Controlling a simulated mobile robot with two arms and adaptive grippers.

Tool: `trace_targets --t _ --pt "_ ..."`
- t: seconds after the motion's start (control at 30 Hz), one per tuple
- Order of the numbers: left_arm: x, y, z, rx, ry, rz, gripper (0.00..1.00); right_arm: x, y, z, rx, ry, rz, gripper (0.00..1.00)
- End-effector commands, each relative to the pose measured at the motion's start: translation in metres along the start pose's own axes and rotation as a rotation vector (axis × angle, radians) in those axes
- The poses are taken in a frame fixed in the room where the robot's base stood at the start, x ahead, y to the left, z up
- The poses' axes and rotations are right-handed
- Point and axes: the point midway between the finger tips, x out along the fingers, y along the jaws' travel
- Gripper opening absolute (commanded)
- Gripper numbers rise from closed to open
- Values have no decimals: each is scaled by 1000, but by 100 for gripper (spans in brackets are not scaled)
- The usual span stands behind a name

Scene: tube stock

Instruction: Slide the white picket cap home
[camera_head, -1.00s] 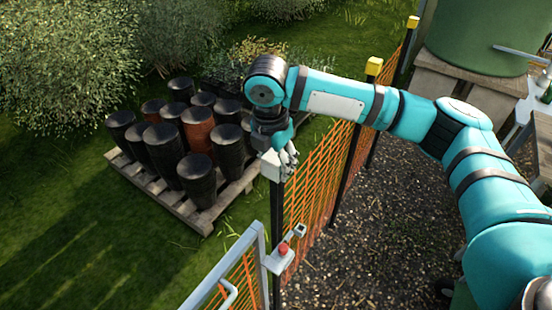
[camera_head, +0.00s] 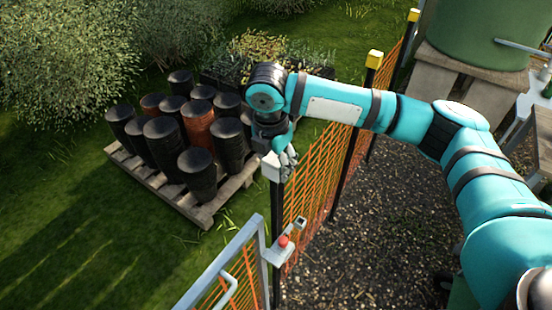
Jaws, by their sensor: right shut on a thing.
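The white picket cap (camera_head: 271,166) is at the top of the dark post (camera_head: 276,215) beside the gate. My right gripper (camera_head: 287,160) is shut on the cap from above and from the right side. The cap is over the post top; I cannot tell how far down it sits, as the fingers cover part of it. My left gripper is not in the view.
Orange mesh fence (camera_head: 318,170) runs back from the post to a yellow-capped post (camera_head: 374,60). A metal gate (camera_head: 225,275) with a red-button latch (camera_head: 283,241) stands in front. A pallet (camera_head: 205,212) of dark pots is at left.

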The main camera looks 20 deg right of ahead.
Motion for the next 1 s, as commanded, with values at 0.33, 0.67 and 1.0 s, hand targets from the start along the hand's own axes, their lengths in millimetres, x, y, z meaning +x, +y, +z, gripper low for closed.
trace_targets --t 0.33,0.67,1.0 --pt "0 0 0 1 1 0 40 10 0 -2 -1 0 -1 28" --pt "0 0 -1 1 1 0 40 10 0 -2 -1 0 0 68" --pt "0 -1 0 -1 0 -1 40 7 0 -1 -1 0 1 72"
